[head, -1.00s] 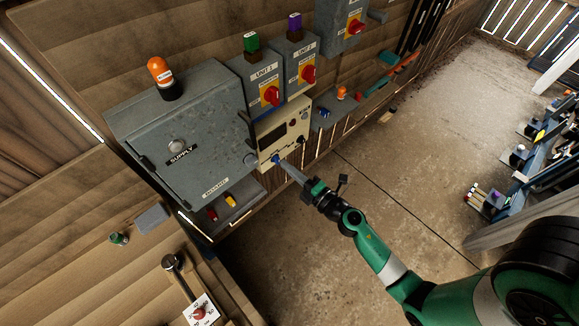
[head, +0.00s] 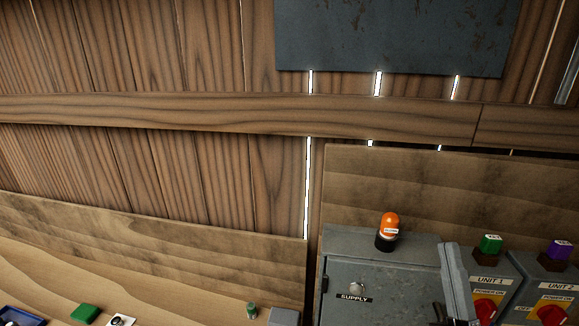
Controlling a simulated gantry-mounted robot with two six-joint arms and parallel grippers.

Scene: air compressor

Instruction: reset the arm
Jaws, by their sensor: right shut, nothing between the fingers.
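The rest of my right arm is below the picture. My left gripper is not in view.
An orange beacon (head: 389,226) stands on the cabinet. The UNIT 2 box (head: 552,272) is at the right edge. A green block (head: 85,313) and a small green can (head: 252,310) sit at lower left.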

